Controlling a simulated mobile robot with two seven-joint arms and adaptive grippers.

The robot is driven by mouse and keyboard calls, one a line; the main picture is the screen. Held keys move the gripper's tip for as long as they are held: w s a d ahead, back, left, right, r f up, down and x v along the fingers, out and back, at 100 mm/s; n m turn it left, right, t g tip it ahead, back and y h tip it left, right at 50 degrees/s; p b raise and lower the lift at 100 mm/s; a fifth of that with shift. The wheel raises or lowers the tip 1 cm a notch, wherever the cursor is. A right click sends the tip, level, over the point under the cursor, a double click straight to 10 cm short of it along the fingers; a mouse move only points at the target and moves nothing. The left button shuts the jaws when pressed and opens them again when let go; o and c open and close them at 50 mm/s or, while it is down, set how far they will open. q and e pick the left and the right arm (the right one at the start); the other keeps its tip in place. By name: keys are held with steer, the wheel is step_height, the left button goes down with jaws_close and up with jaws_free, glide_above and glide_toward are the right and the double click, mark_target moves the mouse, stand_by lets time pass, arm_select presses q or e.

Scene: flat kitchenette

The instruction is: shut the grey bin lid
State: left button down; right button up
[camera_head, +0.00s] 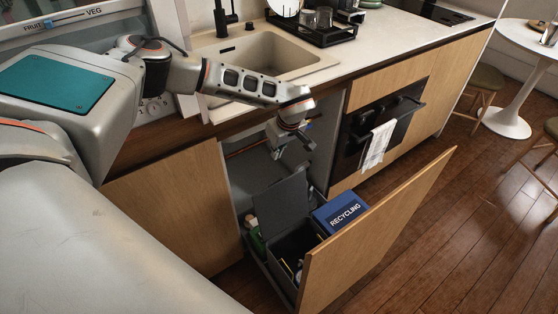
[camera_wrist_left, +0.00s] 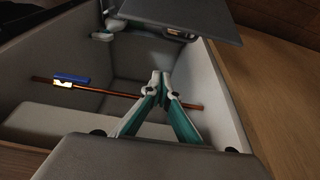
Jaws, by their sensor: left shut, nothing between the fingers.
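The grey bin lid (camera_head: 283,203) stands raised, roughly upright, at the back of the open grey bin (camera_head: 287,243) in the pulled-out drawer. Some contents show inside the bin. My left gripper (camera_head: 308,145) hangs above and behind the lid, near the cabinet opening, apart from it in this view. In the left wrist view its teal fingers (camera_wrist_left: 160,78) meet at the tips, shut and empty. A dark flat panel (camera_wrist_left: 185,15) crosses the top of that view; I cannot tell whether it is the lid. My right gripper is not in view.
A blue recycling bin (camera_head: 340,211) sits beside the grey bin, behind the wooden drawer front (camera_head: 375,235). The sink counter (camera_head: 365,45) overhangs the cabinet. The wrist view shows a copper pipe (camera_wrist_left: 120,93) with a blue handle (camera_wrist_left: 72,79). An oven (camera_head: 385,125) stands to the right.

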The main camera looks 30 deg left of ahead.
arm_select(q)
step_height(320, 180, down, 8)
steer(key=d+b, duration=0.1)
steer(key=shift+s+f+b, duration=0.2)
steer(key=shift+s+b, duration=0.05)
steer(key=shift+b, duration=0.15)
steer(key=shift+d, duration=0.2)
